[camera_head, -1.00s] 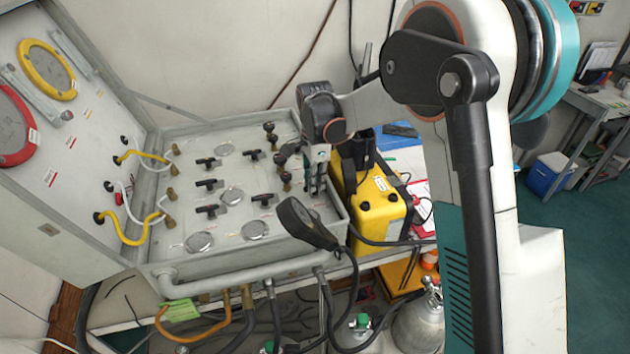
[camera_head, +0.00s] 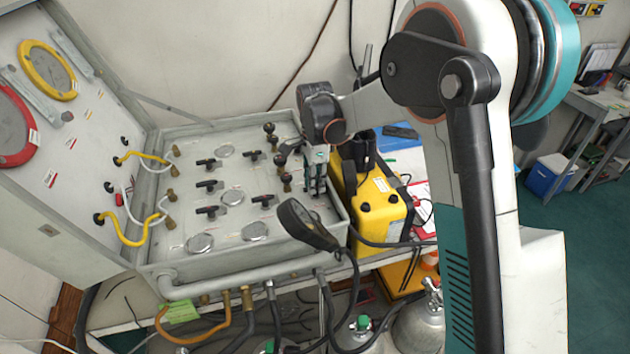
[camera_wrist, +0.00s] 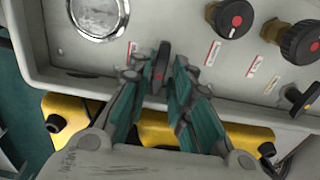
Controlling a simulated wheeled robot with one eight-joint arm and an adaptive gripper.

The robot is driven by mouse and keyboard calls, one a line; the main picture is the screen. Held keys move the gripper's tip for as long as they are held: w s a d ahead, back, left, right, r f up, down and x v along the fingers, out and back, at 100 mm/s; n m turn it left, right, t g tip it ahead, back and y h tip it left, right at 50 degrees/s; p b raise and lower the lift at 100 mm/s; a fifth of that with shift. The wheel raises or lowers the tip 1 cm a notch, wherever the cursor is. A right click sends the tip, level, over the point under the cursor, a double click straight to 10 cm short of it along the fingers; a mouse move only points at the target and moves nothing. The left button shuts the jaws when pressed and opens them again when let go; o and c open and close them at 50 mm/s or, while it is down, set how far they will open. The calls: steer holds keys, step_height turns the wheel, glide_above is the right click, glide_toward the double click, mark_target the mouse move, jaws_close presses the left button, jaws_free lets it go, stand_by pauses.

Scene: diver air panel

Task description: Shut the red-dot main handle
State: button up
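My gripper (camera_head: 314,184) is over the right end of the grey air panel (camera_head: 230,262), pointing down. In the wrist view my gripper (camera_wrist: 158,75) has its two teal fingers apart, one on each side of a black lever handle (camera_wrist: 162,62). A small red mark shows on this handle, which stands lengthwise between the fingertips. Narrow gaps seem to remain on both sides, and I cannot tell whether either finger touches it. In the head view my fingers hide this handle.
Black round knobs (camera_wrist: 233,19) with red dots stand close by. Another black lever (camera_wrist: 300,99) is at the panel's edge. A round gauge (camera_wrist: 98,15) lies to the left. A yellow case (camera_head: 375,208) stands right beside the panel. A black gauge on a hose (camera_head: 305,224) is in front.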

step_height(320, 180, up, 12)
stand_by(0.6)
stand_by(1.3)
